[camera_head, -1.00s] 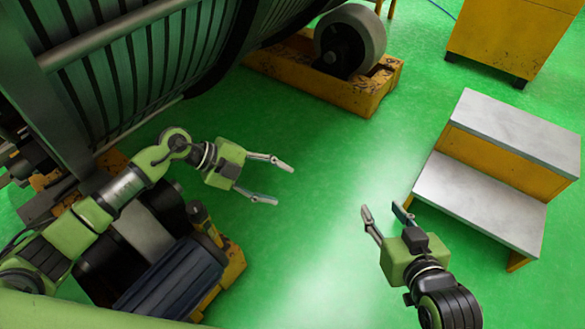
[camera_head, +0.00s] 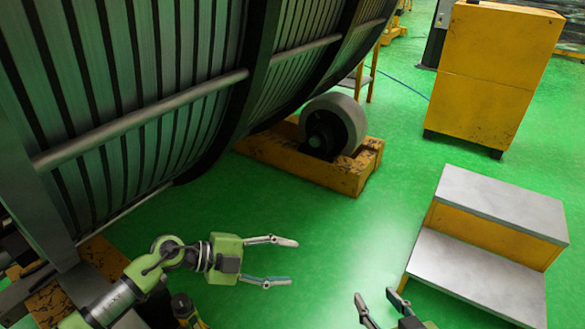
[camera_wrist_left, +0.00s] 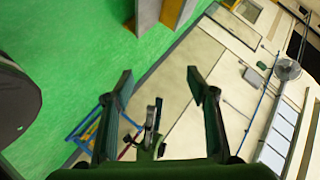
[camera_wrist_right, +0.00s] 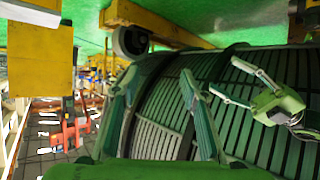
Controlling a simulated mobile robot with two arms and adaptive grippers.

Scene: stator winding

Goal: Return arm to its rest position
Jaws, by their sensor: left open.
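My left gripper (camera_head: 289,262) is green with grey fingers. In the head view it stretches right over the green floor, its fingers spread and empty. In the left wrist view its fingers (camera_wrist_left: 158,74) stand apart with nothing held between them. My right gripper (camera_head: 374,295) is at the bottom edge of the head view, mostly cut off. Its two fingertips point up and are apart. In the right wrist view its fingers (camera_wrist_right: 159,76) are spread with nothing gripped, and the slatted stator lies behind them. My left gripper also shows there (camera_wrist_right: 240,88).
The large slatted stator (camera_head: 110,75) fills the upper left. A roller wheel (camera_head: 340,122) on a yellow base (camera_head: 305,172) supports it. A grey-topped yellow step (camera_head: 505,205) stands right, a yellow cabinet (camera_head: 490,75) behind. Green floor (camera_head: 370,225) lies clear between.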

